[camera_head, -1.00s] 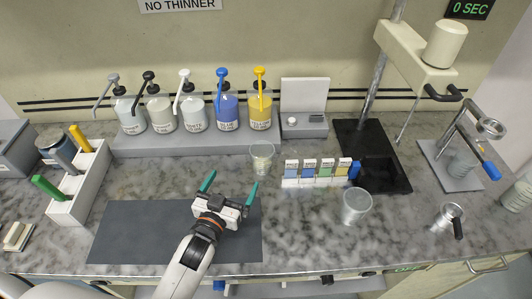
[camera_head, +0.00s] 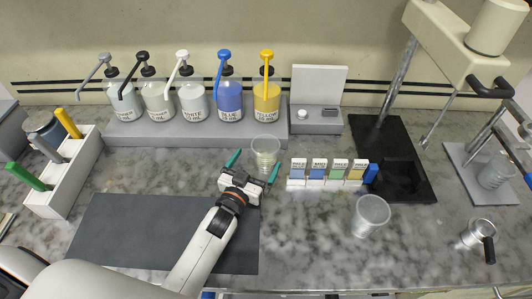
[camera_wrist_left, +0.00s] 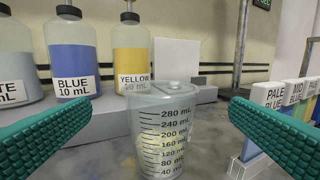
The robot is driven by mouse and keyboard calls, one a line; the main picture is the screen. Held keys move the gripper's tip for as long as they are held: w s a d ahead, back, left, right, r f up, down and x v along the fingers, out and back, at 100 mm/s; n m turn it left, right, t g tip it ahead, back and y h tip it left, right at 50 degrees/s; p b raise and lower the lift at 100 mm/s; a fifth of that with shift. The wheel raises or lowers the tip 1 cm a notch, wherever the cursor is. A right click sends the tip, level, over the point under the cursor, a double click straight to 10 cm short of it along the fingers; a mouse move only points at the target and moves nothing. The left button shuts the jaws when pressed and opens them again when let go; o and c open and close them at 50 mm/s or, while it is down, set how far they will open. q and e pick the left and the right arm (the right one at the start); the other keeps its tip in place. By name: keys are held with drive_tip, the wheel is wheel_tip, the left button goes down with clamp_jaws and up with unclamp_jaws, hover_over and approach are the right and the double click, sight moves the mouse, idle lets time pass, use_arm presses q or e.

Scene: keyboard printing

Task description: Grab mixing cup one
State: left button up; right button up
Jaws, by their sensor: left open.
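A clear graduated mixing cup (camera_head: 265,151) stands upright on the counter in front of the yellow pump bottle. In the left wrist view the same cup (camera_wrist_left: 166,132) is upright and centred, with mL marks on its side. My left gripper (camera_head: 253,167) is open, its teal fingers pointing at the cup. In the wrist view the left gripper (camera_wrist_left: 173,103) has one finger to each side of the cup, with visible gaps. A second clear cup (camera_head: 370,214) stands farther right. My right gripper is out of view.
Pump bottles (camera_head: 229,101) stand on a grey riser (camera_head: 145,135) behind the cup. A rack of colour cards (camera_head: 328,183) stands close to its right. A dark mat (camera_head: 120,230) lies at left and a white holder (camera_head: 62,181) beyond it. A black stand base (camera_head: 415,190) is at right.

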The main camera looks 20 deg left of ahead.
sight(271, 139)
use_arm(q)
drive_tip(key=shift+w+d, duration=0.1)
drive_tip(key=shift+w, duration=0.7)
drive_tip(key=w, duration=0.1)
drive_tip(key=w+p, duration=0.1)
drive_tip(key=w, duration=0.2)
drive_tip(key=shift+w+d+p, duration=0.3)
drive_tip(key=shift+w+p, duration=0.05)
drive_tip(key=shift+p, duration=0.05)
drive_tip(key=shift+w+f, duration=0.2)
drive_tip(key=shift+w, duration=0.1)
drive_tip(key=shift+c, duration=0.3)
drive_tip(key=shift+r, duration=0.1)
drive_tip(key=c, duration=1.1)
